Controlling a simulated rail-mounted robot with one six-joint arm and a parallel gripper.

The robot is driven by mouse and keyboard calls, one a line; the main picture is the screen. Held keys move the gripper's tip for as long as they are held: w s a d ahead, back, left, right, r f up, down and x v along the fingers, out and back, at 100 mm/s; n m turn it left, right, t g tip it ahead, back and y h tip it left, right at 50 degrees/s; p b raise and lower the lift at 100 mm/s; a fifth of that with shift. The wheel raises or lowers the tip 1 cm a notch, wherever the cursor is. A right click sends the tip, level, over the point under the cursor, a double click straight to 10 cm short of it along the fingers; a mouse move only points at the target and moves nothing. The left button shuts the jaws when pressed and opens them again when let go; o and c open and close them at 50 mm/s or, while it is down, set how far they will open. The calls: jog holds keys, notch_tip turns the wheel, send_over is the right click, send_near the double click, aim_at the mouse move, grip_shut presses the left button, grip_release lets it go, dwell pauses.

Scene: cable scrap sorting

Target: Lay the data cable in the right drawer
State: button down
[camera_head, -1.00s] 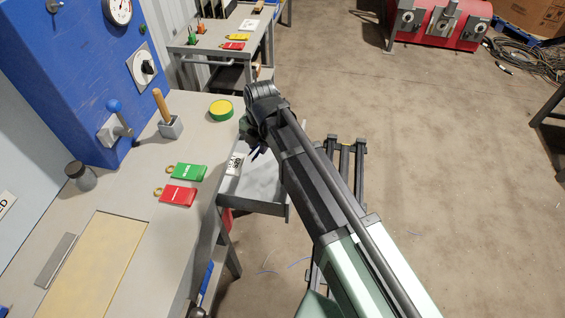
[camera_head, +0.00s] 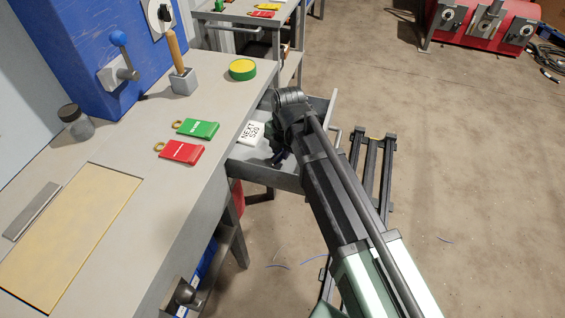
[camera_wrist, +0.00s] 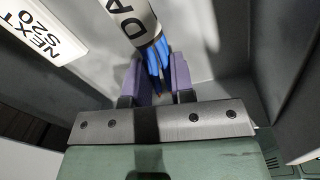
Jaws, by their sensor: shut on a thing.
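The data cable shows in the wrist view as a bundle of blue strands (camera_wrist: 154,52) with a white tag (camera_wrist: 130,18) on which I read "DA". My gripper (camera_wrist: 160,72) has its two purple fingers shut on this bundle. Grey drawer walls and floor surround it in the wrist view. In the head view the open grey drawer (camera_head: 262,174) sticks out from the right side of the bench. My gripper (camera_head: 277,155) is dark and partly hidden by my arm there, low at the drawer. Whether the cable touches the drawer floor I cannot tell.
A white card (camera_head: 251,133) reading "NEXT S20" is at the drawer's left side, close to my gripper. Green (camera_head: 197,128) and red (camera_head: 180,152) tags, a yellow-green round piece (camera_head: 242,69) and a wooden-handled tool (camera_head: 178,60) stand on the bench.

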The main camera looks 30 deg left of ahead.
notch_tip(320, 180, down, 4)
jog(key=shift+r+b, duration=0.25)
jog(key=shift+b, duration=0.7)
jog(key=shift+r+p, duration=0.25)
jog(key=shift+p, duration=0.05)
jog(key=shift+f, duration=0.1)
jog(key=c, duration=1.4)
grip_release()
jog(key=shift+f, duration=0.1)
jog(key=o, duration=0.4)
